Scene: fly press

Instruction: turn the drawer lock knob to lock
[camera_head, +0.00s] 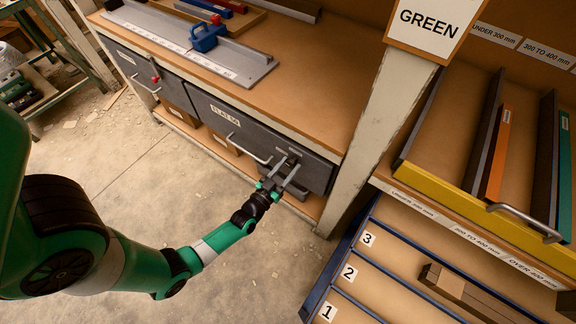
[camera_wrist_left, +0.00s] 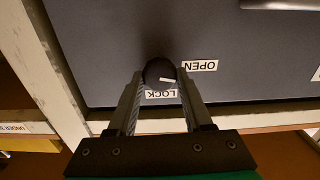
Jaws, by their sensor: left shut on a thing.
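The dark round lock knob (camera_wrist_left: 158,71) sits on the front of the grey drawer (camera_wrist_left: 100,35), labelled FLAT 50 in the head view (camera_head: 225,115). My left gripper (camera_wrist_left: 157,80) is shut on the knob, with one finger on each side of it. In the wrist view the knob's white mark points right and slightly down, between the OPEN label (camera_wrist_left: 200,66) and the LOCK label (camera_wrist_left: 161,94). In the head view my left gripper (camera_head: 290,164) reaches the drawer's right end and partly hides the knob. My right gripper is not in view.
A metal drawer handle (camera_head: 248,150) sticks out left of the knob. A pale post (camera_head: 375,130) stands just right of the drawer. A yellow-edged shelf drawer (camera_head: 470,205) and numbered compartments (camera_head: 375,245) are at the right. The floor in front is open.

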